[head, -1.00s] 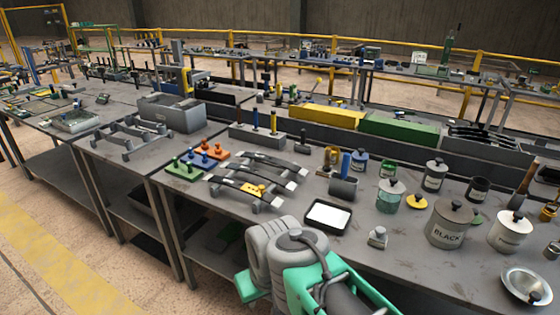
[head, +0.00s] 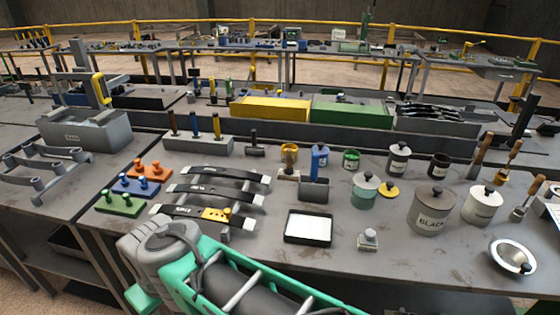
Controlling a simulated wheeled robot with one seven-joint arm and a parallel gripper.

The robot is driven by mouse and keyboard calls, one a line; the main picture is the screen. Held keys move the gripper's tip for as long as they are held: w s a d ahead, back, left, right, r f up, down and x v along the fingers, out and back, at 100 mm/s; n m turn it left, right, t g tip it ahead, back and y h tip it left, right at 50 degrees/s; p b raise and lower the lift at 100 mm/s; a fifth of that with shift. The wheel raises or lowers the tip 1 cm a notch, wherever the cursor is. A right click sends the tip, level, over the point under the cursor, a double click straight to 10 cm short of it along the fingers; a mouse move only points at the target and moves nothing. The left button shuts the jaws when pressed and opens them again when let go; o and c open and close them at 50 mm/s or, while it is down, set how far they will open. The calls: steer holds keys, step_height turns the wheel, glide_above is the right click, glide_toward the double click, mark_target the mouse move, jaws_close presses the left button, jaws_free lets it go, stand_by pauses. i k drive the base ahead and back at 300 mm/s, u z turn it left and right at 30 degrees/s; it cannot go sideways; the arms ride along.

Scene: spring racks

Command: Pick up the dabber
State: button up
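No object is clearly marked as the dabber. A small pale block with a dark knob (head: 368,238) stands on the grey workbench (head: 270,265), right of a white-topped tray (head: 308,227); it may be the dabber, but I cannot tell. Wooden-handled tools stand or lean at the right, among them one by the bench's right side (head: 527,200) and one farther back (head: 508,160); their heads are too small to identify. My green and grey arm crosses the bottom of the head view. My gripper is not visible, so whether it holds anything is hidden.
Lidded jars, one a large grey jar reading BLACK (head: 431,213), crowd the right half, with a metal bowl (head: 512,257) at the front right. Three dark curved strips (head: 218,188) lie at left centre. Yellow (head: 270,108) and green (head: 350,113) boxes stand behind.

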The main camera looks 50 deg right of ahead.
mark_target(289, 170)
steer(key=z, duration=0.75)
steer(key=i, duration=0.85)
steer(key=z, duration=1)
